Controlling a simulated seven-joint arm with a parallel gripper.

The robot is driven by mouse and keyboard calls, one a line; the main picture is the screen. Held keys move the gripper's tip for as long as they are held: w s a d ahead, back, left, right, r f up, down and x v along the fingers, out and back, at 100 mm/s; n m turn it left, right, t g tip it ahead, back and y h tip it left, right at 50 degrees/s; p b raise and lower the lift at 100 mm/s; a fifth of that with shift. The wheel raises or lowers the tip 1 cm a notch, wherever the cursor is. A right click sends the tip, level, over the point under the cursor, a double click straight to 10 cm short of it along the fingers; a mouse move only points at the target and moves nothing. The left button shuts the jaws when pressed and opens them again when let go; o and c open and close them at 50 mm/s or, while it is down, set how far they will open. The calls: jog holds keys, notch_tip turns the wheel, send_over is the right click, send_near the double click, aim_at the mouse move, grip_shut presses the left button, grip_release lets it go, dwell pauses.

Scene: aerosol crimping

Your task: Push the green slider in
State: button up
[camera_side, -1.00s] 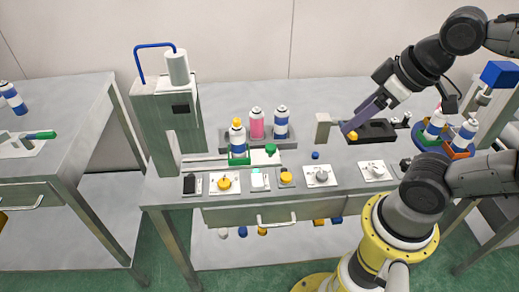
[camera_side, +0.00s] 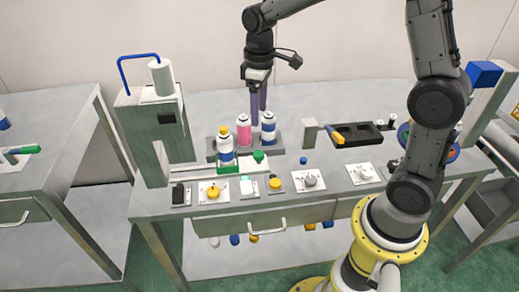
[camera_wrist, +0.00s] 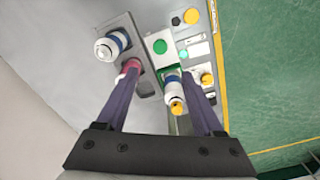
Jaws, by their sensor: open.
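The green slider (camera_side: 228,168) sits in front of the grey press at the left of the bench and holds a white-blue can with a yellow cap (camera_side: 224,147). Its round green knob (camera_side: 258,156) is at its right end; the knob also shows in the wrist view (camera_wrist: 159,46). My gripper (camera_side: 258,117) is above the bench, its fingers pointing down by the rack behind the slider. In the wrist view my open gripper (camera_wrist: 160,72) has its fingers either side of the slider's left part and the yellow-capped can, with nothing held. Contact with the cans cannot be told.
A grey rack (camera_side: 279,147) holds a pink can (camera_side: 243,130) and a blue-white can (camera_side: 268,126) close to my fingers. The grey press (camera_side: 150,125) stands left. A row of switches and knobs (camera_side: 213,192) lines the front edge. A black tray (camera_side: 362,133) lies right.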

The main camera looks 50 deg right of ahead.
aim_at(259, 153)
notch_tip(259, 153, down, 14)
jog(key=shift+f, duration=0.15)
dwell(0.4)
grip_shut()
dwell(0.4)
dwell(1.0)
